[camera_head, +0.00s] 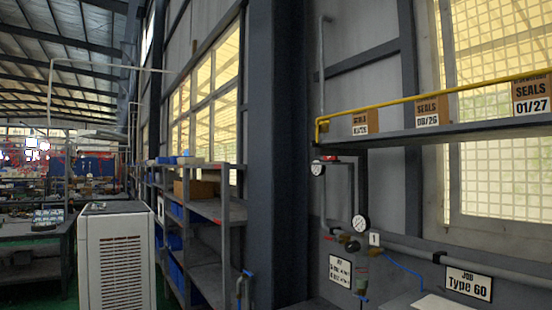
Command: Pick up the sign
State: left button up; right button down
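I cannot tell which of these is the task's sign. Neither of my grippers is in view.
Two round gauges (361,223) and several valves (349,244) sit on the wall piping. A shelf (440,134) with a yellow rail and labelled boxes is above. A grey rack (215,212) with blue bins and a white cabinet (119,262) stand at left.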

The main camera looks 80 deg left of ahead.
aim_at(327, 159)
jog(key=l+u, duration=0.1)
jog(key=u, duration=2.2)
jog(key=i+j+u, duration=0.7)
jog(key=i+u, duration=0.15)
jog(key=i, duration=0.25)
jog(key=i+j+u, duration=0.1)
jog(key=i+u, duration=0.25)
jog(key=i, duration=0.15)
jog(key=i+j+z, duration=0.1)
jog(key=i+z, duration=0.15)
jog(key=i, duration=0.3)
jog(key=i+j+z, duration=0.2)
jog(key=i, duration=0.4)
